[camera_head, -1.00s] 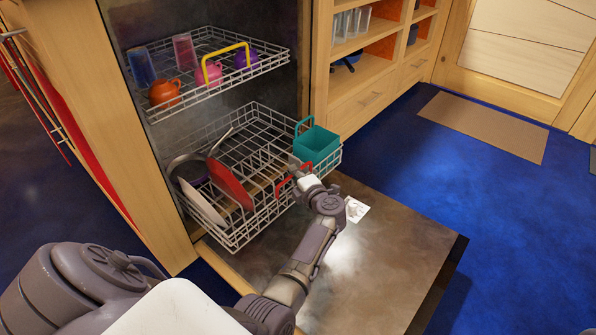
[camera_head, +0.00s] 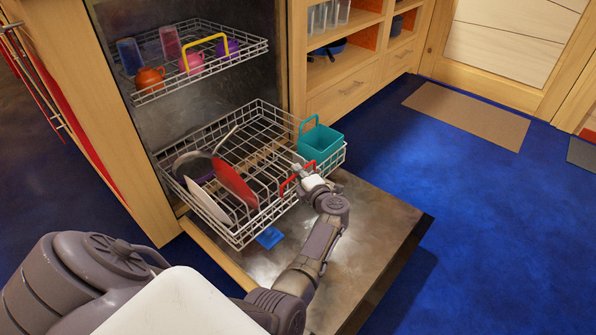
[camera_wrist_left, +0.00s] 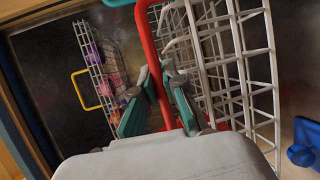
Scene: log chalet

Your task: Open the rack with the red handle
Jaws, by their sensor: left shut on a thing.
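The lower wire rack (camera_head: 262,118) stands pulled out of the dishwasher, over its lowered door (camera_head: 365,225). The red handle (camera_head: 285,188) is on the rack's front edge. My left gripper (camera_head: 302,172) is shut on this handle. In the left wrist view, the red handle (camera_wrist_left: 148,45) runs between the fingers of the left gripper (camera_wrist_left: 160,88). The rack holds a red plate (camera_head: 236,184), a pale plate (camera_head: 208,206), a pan (camera_head: 190,166) and a teal basket (camera_head: 320,141). My right gripper is not in view.
The upper rack (camera_head: 262,44) with a yellow handle (camera_head: 203,45) holds cups and sits farther back. A blue piece (camera_head: 269,238) lies on the door below the lower rack. A wooden cabinet (camera_head: 345,93) stands to the right.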

